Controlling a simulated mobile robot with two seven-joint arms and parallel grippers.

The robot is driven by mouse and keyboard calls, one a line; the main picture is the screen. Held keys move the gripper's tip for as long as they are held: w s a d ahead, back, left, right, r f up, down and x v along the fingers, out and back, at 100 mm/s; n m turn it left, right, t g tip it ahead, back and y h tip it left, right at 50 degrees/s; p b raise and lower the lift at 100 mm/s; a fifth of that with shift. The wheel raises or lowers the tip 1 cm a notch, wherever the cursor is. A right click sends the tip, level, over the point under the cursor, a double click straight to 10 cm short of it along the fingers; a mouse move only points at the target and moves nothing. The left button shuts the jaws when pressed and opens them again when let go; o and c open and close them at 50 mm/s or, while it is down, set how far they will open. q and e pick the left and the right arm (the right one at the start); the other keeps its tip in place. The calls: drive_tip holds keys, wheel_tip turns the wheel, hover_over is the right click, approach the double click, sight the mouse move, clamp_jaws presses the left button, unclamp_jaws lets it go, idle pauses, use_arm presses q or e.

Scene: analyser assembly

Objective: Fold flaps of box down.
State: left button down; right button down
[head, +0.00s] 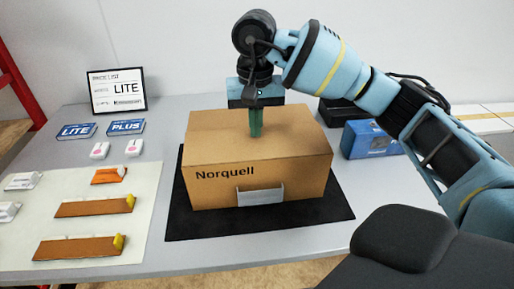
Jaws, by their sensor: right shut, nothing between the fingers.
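A brown cardboard box (225,165) marked "Norquell" stands on a black mat (188,226) in the middle of the table. Its top looks flat and covered, with no flap standing up. A pale label or tab (262,196) shows on its front face. My right gripper (256,134) points straight down over the middle of the box top, with its green fingers shut and empty. Its fingertips are at or just above the top; I cannot tell if they touch. The gripper hides part of the box top's back edge. My left gripper is not in view.
A blue box (368,141) and a dark case (340,112) stand right of the box. A price sign (117,90) and LITE (77,131) and PLUS (126,126) cards are at back left. A pale mat (90,225) with several parts lies left.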

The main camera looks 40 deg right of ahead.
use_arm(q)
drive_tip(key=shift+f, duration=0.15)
use_arm(e)
drive_tip(key=shift+f, duration=0.25)
drive_tip(key=shift+r, duration=0.15)
idle(0.4)
